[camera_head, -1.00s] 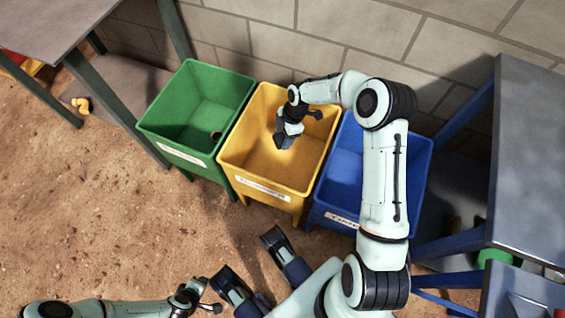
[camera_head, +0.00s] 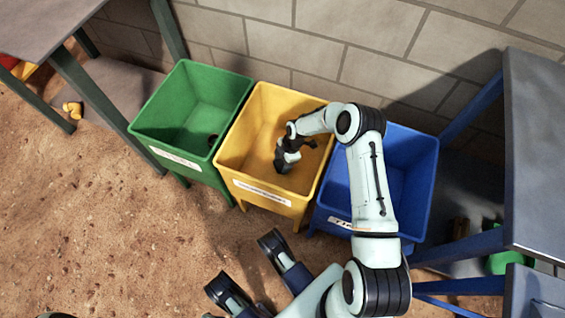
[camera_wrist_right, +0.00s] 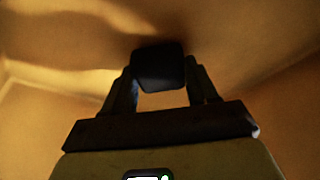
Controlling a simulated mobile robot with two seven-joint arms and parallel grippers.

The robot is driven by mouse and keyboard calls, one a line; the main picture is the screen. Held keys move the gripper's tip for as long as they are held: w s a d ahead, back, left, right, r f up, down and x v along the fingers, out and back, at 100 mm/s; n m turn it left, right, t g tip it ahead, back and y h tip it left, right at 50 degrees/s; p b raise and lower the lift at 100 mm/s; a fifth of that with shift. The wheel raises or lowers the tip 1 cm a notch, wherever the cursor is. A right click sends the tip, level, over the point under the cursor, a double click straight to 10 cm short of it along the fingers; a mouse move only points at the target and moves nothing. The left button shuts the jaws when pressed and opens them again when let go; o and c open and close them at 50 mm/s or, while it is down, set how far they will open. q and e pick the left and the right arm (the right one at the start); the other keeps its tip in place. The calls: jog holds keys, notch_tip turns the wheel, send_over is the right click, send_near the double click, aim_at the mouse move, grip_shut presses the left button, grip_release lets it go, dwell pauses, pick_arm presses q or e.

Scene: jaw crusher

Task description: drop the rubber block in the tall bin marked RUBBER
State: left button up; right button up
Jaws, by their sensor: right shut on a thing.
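My right gripper (camera_head: 284,164) is down inside the yellow bin (camera_head: 250,193), below its rim. In the right wrist view the gripper (camera_wrist_right: 160,88) is shut on a dark, rounded block, the rubber block (camera_wrist_right: 158,62), held between the fingertips with the bin's yellow inside around it. In the head view the block is hard to tell from the dark gripper. The yellow bin stands in the middle of three bins and has a white label that is too small to read.
A green bin (camera_head: 165,118) stands left of the yellow one, with a small dark round thing (camera_head: 212,139) inside. A blue bin (camera_head: 425,185) stands on the right, partly behind my right arm. A block wall is behind. Tables stand at both sides. Sandy floor lies in front.

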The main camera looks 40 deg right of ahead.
jog(key=shift+f, duration=0.3)
pick_arm(q)
jog(key=shift+s, duration=0.2)
pick_arm(e)
jog(key=o, duration=1.1)
jog(key=shift+f, duration=0.1)
pick_arm(q)
jog(key=w+r+t+p, duration=0.2)
jog(key=w+r+p, duration=0.1)
jog(key=w, duration=0.3)
jog(key=shift+w+d+r, duration=0.3)
jog(key=shift+w+d, duration=0.05)
pick_arm(e)
jog(key=v, duration=1.2)
